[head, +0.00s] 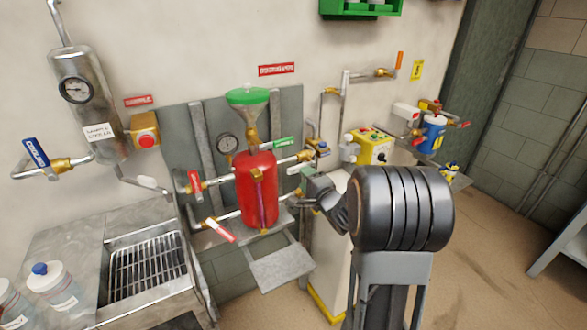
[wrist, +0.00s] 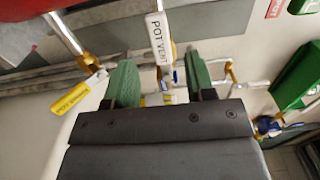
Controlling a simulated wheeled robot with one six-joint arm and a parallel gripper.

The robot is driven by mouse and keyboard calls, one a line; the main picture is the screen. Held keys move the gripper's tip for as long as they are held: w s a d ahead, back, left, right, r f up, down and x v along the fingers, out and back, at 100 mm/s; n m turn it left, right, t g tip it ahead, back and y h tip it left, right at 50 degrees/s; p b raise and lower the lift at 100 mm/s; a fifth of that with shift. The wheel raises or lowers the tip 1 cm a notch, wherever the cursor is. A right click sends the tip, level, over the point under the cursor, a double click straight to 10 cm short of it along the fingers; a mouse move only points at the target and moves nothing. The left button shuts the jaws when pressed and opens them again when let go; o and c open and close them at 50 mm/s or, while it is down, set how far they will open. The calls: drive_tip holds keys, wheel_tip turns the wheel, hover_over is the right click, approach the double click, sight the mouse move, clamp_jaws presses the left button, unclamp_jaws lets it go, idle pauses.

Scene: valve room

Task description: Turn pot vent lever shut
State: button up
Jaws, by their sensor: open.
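The pot vent lever (wrist: 158,38) shows in the wrist view as a white handle lettered POT VENT, on a brass fitting. It lies just ahead of my gripper (wrist: 162,78), roughly in line with the gap between its two green fingers. The fingers are apart, and I cannot tell whether they touch the lever. In the head view my gripper (head: 307,183) is just right of the red pot (head: 258,190); I cannot make out the vent lever there.
A yellow-tagged handle (wrist: 75,97) is left of the fingers in the wrist view. In the head view, a green funnel (head: 247,96) tops the pot, red-and-white handles (head: 220,230) stick out at its left, and a yellow control box (head: 373,147) stands at right.

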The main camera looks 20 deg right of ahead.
sight(293, 167)
drive_tip(key=w, duration=0.5)
drive_tip(key=w+a, duration=0.1)
drive_tip(key=w, duration=0.2)
drive_tip(key=shift+c, duration=0.5)
clamp_jaws()
